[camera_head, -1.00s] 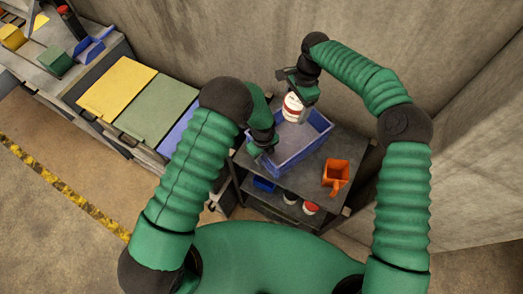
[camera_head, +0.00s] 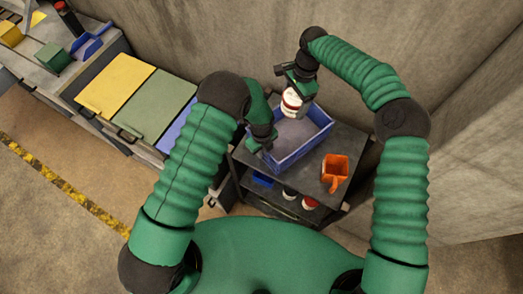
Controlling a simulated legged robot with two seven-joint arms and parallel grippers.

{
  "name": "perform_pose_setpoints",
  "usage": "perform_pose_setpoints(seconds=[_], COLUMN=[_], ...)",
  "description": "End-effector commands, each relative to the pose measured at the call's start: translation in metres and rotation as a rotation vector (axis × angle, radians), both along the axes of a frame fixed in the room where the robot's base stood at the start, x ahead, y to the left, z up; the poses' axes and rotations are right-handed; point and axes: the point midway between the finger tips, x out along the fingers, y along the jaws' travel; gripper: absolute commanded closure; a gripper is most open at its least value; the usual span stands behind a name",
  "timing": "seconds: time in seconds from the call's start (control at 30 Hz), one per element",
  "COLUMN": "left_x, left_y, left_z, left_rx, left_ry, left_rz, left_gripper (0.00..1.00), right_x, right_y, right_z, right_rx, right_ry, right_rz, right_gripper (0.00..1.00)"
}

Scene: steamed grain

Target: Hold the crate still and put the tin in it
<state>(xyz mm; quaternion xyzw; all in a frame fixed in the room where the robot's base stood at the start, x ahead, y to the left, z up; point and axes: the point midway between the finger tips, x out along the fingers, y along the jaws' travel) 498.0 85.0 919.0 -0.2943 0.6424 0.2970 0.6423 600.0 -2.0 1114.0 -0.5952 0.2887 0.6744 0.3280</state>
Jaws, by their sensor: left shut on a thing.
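The blue crate (camera_head: 308,148) stands on the dark top of a small shelf unit. My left gripper (camera_head: 262,143) is at the crate's left wall and shut on it; its fingertips are small in the view. The white tin with a red band (camera_head: 291,103) is in my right gripper (camera_head: 297,88), which is shut on it. The tin hangs at the crate's back left part in the picture, seemingly above the crate; its exact height is hard to tell. The gripper partly hides the tin's upper part.
An orange jug-like container (camera_head: 335,171) stands on the shelf top to the right of the crate. A lower shelf holds a blue item (camera_head: 263,181) and red-and-white tins (camera_head: 310,203). Yellow (camera_head: 116,86) and green (camera_head: 156,106) lids lie left. A concrete wall rises behind.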

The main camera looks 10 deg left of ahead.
Motion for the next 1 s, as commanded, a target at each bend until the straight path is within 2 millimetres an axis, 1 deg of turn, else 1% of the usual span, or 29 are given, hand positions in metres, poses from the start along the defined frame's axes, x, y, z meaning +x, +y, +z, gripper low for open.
perform_pose_setpoints(seconds=[0.83, 0.87, 0.93, 0.97, 1.0], left_x=[0.001, 0.001, 0.001, 0.001, 0.001], left_y=[0.000, 0.000, 0.000, 0.000, 0.000], left_z=[0.001, 0.001, 0.001, 0.000, 0.001], left_rx=[-0.001, -0.001, -0.001, -0.001, -0.001], left_ry=[-0.002, -0.002, -0.002, -0.002, -0.002], left_rz=[0.000, 0.000, 0.000, 0.000, 0.000], left_gripper=[1.00, 1.00, 1.00, 1.00, 1.00], right_x=[0.000, -0.001, -0.006, -0.008, -0.013], right_y=[0.001, 0.001, 0.004, 0.005, 0.007], right_z=[0.000, -0.003, -0.018, -0.028, -0.043], right_rx=[0.001, 0.000, 0.000, -0.002, -0.001], right_ry=[-0.001, 0.000, 0.004, 0.005, 0.006], right_rz=[0.001, 0.002, 0.006, 0.008, 0.010], right_gripper=[0.83, 0.83, 0.83, 0.83, 0.83])
